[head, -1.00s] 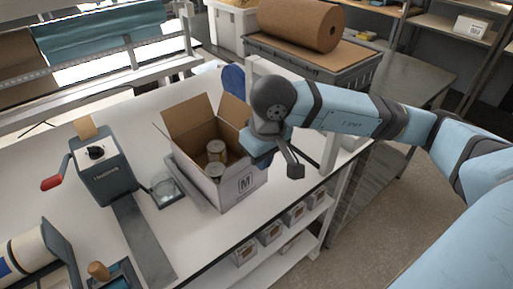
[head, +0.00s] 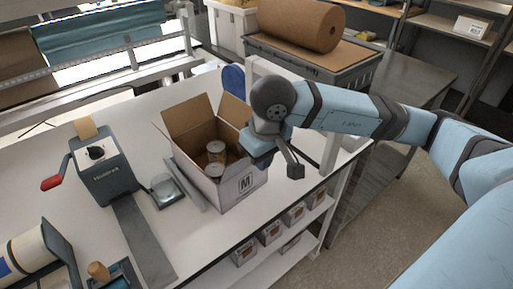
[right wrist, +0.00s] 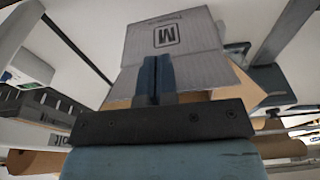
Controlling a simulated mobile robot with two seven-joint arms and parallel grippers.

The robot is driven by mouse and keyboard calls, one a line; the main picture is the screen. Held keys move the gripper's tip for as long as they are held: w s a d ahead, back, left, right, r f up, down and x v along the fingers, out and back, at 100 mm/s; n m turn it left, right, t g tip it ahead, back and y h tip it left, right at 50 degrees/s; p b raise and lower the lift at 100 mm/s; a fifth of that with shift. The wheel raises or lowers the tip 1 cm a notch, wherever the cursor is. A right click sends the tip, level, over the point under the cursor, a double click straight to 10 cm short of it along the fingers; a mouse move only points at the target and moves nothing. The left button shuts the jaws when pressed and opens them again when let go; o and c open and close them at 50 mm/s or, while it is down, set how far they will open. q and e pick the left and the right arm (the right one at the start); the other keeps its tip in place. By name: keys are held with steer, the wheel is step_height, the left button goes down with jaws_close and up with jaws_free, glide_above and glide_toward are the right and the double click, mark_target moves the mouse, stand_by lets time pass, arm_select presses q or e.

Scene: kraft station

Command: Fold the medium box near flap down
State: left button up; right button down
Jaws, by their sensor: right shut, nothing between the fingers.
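The medium box (head: 205,188), whitish outside with an M mark and brown inside, stands open on the white bench in the head view. Its left flap (head: 187,116) and a back flap (head: 234,109) stand up. Two cans (head: 215,150) are inside. My right gripper (head: 257,158) is at the box's right side and hides part of that rim. In the right wrist view its blue fingers (right wrist: 158,75) are shut and empty, in front of the M-marked wall (right wrist: 168,36) and the near flap (right wrist: 205,75) past the crease. Contact is unclear. My left gripper is out of view.
A dispenser with a red handle (head: 104,170) and a small glass dish (head: 165,188) stand left of the box. A blue paddle-shaped thing (head: 233,80) and a bench post (head: 331,150) are close to my right arm. Small boxes (head: 271,232) line the shelf below.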

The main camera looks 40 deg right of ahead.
mark_target(246, 163)
steer(key=shift+w+a+b, duration=0.2)
steer(key=shift+w+b, duration=0.4)
steer(key=shift+w, duration=0.4)
steer(key=shift+w+a+b, duration=0.15)
steer(key=shift+w+b, duration=0.45)
steer(key=shift+w, duration=0.4)
steer(key=shift+w+b, duration=0.3)
steer(key=shift+w, duration=0.35)
steer(key=shift+w+a+r, duration=0.1)
steer(key=shift+w+a, duration=0.05)
steer(key=shift+w, duration=0.25)
